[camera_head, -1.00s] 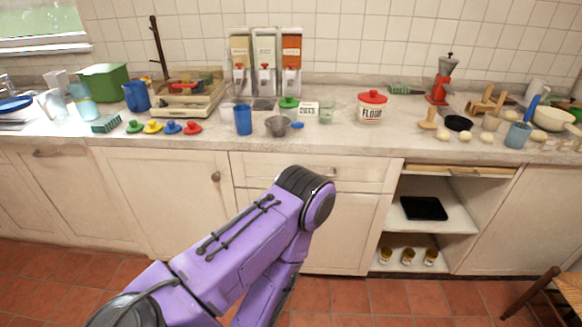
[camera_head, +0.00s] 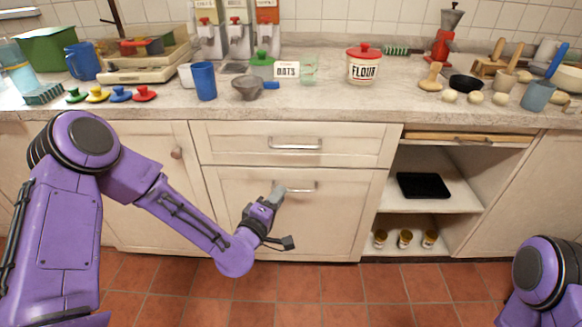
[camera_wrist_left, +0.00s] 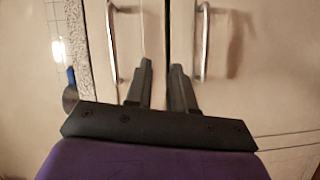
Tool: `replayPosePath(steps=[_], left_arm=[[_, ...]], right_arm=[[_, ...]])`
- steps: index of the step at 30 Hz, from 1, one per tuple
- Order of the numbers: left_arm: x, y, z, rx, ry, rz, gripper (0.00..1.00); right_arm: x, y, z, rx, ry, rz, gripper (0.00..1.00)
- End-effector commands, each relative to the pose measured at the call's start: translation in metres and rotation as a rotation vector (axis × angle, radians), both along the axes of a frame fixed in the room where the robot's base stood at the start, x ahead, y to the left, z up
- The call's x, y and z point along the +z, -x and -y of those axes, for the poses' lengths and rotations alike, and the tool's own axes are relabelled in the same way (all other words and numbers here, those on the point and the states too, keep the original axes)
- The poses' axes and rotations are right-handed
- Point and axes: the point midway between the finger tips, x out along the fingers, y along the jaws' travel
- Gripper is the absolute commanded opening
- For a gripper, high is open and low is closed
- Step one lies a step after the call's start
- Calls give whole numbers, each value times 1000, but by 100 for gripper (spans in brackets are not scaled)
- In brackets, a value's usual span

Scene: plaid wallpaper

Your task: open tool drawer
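Two closed drawer fronts sit one above the other under the counter: a shallow upper drawer (camera_head: 240,145) and a deeper lower drawer (camera_head: 340,222). Each has a metal bar handle, the upper handle (camera_head: 295,144) and the lower handle (camera_head: 303,187). I cannot tell which is the tool drawer. My left gripper (camera_head: 278,193) is in front of the lower drawer, near its handle's left end. In the left wrist view, its fingers (camera_wrist_left: 161,68) are slightly apart with nothing between them. The upper handle (camera_wrist_left: 113,45) and lower handle (camera_wrist_left: 202,42) lie either side. My right gripper is not in view.
The counter (camera_head: 340,108) above holds cups, a flour jar (camera_head: 363,65), colored lids and eggs. An open shelf with a black tray (camera_head: 423,186) and several small jars is right of the drawers. The tiled floor (camera_head: 340,290) in front is clear.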

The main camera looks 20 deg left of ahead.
Motion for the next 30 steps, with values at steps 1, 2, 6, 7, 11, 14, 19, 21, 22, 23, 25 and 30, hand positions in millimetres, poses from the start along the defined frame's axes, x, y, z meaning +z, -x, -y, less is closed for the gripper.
replayPosePath(steps=[1,2,6,7,11,14,19,21,22,23,25,30], left_arm=[[19,-14,-5,8,67,100,23],[33,-19,-7,9,97,146,23],[63,-36,-7,1,148,224,23],[65,-41,-7,1,147,225,23],[70,-69,-3,0,142,220,23],[73,-91,1,-1,141,218,23],[76,-119,5,-1,142,216,23],[77,-125,5,-1,142,215,23],[77,-127,5,-1,142,215,23],[77,-128,6,-2,142,214,23],[77,-129,6,-3,143,213,23],[77,-129,6,-3,143,212,23]], right_arm=[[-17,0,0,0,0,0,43],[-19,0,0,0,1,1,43],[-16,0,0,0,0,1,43],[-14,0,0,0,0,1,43],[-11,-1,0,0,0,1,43],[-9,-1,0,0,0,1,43],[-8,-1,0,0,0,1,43],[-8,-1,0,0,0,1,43],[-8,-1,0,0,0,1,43],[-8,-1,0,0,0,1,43],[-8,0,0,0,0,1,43],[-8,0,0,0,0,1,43]])
